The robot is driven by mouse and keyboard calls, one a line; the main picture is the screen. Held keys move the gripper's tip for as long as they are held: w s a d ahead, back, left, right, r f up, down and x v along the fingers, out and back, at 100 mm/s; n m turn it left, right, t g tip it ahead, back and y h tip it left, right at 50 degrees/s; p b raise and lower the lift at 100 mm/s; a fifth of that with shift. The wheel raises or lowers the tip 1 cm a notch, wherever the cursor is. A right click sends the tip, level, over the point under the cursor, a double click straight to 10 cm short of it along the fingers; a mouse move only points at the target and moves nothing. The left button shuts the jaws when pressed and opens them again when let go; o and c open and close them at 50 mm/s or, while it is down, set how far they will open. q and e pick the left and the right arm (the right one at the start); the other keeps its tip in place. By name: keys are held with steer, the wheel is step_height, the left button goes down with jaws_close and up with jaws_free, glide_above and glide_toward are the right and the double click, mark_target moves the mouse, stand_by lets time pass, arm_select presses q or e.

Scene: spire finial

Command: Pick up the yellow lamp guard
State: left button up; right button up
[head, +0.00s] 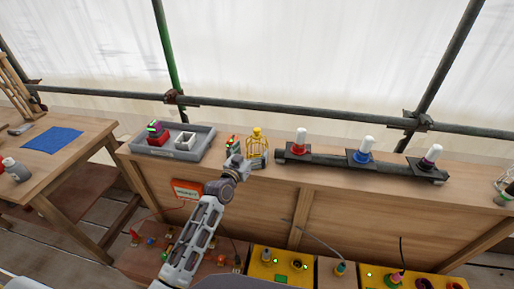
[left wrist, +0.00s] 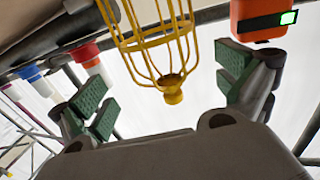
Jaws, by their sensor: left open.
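The yellow lamp guard (head: 257,153) is a wire cage with a knob on top, standing upright on the long wooden bench. My left gripper (head: 241,160) is at the bench's front side, close to the guard's left. In the left wrist view the picture is upside down, and the lamp guard (left wrist: 173,97) shows between the two green-padded fingers of my left gripper (left wrist: 165,88). The fingers are spread wide, with visible gaps to the cage on both sides. Part of the cage runs out of the top of that view. My right gripper is not in view.
An orange device with a green light (left wrist: 258,20) stands close beside the guard, near one finger. A grey tray (head: 202,133) lies left on the bench. A dark rack (head: 325,163) with red, blue and purple white-topped pieces stands right of the guard.

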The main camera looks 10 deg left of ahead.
mark_target(256, 130)
arm_select(q)
steer(key=shift+r+x, duration=0.2)
steer(key=shift+x, duration=2.3)
steer(key=shift+a, duration=0.2)
steer(key=shift+c, duration=0.3)
steer(key=c, duration=0.9)
steer(key=shift+o, duration=0.2)
steer(key=shift+r+p, duration=0.65)
steer(key=shift+r, duration=4.35)
